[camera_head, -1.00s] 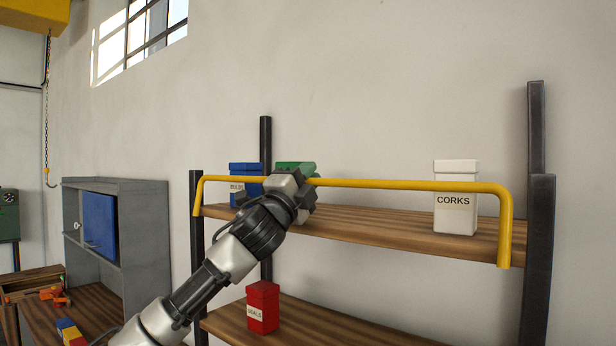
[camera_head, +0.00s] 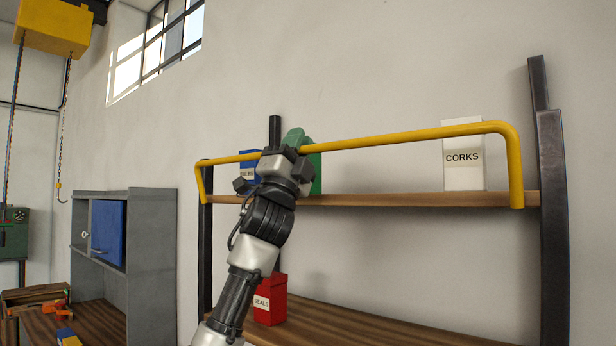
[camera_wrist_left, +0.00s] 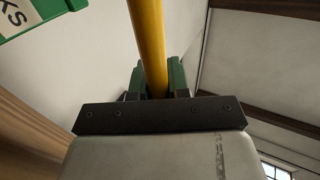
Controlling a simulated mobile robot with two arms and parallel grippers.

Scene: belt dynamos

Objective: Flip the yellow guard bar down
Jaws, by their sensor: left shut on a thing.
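The yellow guard bar (camera_head: 400,137) is a long tube with bent ends. It stands up from the front edge of the upper shelf (camera_head: 400,199), crossing in front of the boxes at about the height of their tops. My left gripper (camera_head: 292,148) is shut on the bar, left of its middle. In the left wrist view the bar (camera_wrist_left: 148,40) runs between the two green fingers (camera_wrist_left: 156,82). The gripper hides a short piece of the bar and part of a green box (camera_head: 316,175). My right gripper is not in view.
A white CORKS box (camera_head: 463,170) and a blue box (camera_head: 249,172) stand on the upper shelf behind the bar. A red SEALS box (camera_head: 270,303) is on the lower shelf. Dark posts (camera_head: 553,230) flank the shelves. A grey cabinet (camera_head: 150,240) stands left.

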